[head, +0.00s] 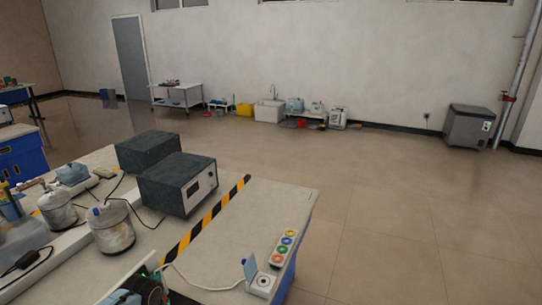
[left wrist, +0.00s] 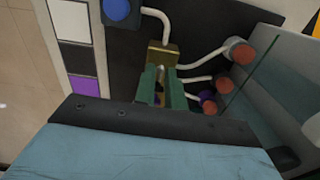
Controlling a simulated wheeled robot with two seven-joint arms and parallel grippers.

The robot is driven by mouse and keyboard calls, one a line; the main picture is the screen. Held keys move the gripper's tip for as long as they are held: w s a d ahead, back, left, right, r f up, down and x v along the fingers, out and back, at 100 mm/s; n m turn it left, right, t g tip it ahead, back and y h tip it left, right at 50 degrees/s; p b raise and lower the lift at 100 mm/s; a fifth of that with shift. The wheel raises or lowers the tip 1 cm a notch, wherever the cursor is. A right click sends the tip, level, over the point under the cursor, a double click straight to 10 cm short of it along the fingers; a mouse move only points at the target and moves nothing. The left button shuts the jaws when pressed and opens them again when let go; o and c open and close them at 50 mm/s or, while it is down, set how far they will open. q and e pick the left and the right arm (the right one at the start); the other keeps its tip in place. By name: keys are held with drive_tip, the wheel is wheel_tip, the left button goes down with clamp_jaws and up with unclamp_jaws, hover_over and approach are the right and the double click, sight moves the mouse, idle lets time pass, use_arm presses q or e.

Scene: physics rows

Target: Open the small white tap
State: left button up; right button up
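In the left wrist view, my left gripper (left wrist: 162,88) has green fingers a short way apart, just below a brass block (left wrist: 163,55) on a dark panel. Something small and pale shows in the narrow gap between the fingers; I cannot tell whether they grip it. White bent pipes (left wrist: 204,57) run from near the block to red-brown round ends (left wrist: 243,52) at the right. Another white pipe leads up to a blue knob (left wrist: 118,11). I cannot single out the small white tap with certainty. My right gripper is in neither view.
In the head view, the bench holds two dark boxes (head: 178,183), metal canisters (head: 111,229), a panel with coloured buttons (head: 283,248) and a small white device (head: 262,282) with a cable. Black-yellow tape (head: 205,220) crosses the bench. Open floor lies to the right.

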use_arm(q)
wheel_tip(320, 180, up, 5)
drive_tip(key=p, duration=0.4)
drive_tip(key=shift+r+p, duration=0.1)
drive_tip(key=shift+p, duration=0.25)
drive_tip(key=shift+r, duration=1)
